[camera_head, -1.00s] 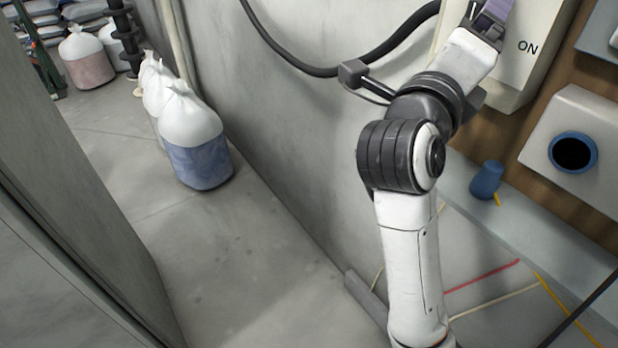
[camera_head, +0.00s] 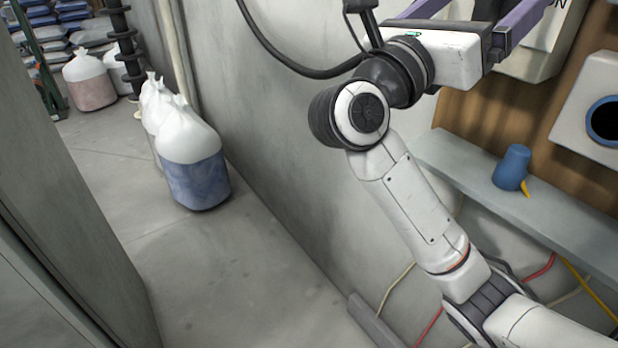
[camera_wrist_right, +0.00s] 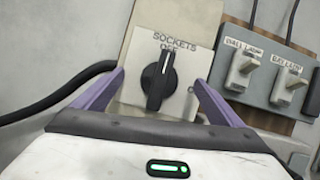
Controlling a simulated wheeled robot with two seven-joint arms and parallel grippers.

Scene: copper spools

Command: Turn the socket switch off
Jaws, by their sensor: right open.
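The sockets switch is a black rotary knob (camera_wrist_right: 159,82) on a pale plate (camera_wrist_right: 190,62) lettered "SOCKETS" and "OFF" in the right wrist view. The white line on the knob points up at "OFF". My right gripper (camera_wrist_right: 160,79) is open, with one purple finger on each side of the knob and apart from it. In the head view my right gripper (camera_head: 497,5) is at the top edge, in front of the cream switch box (camera_head: 535,62). My left gripper is not in view.
A grey box with two labelled lever switches (camera_wrist_right: 268,78) is right of the plate. A black cable (camera_head: 285,62) runs along the wall to the left. A shelf (camera_head: 455,160) below holds a blue cup (camera_head: 512,167). Filled bags (camera_head: 195,165) stand on the floor at left.

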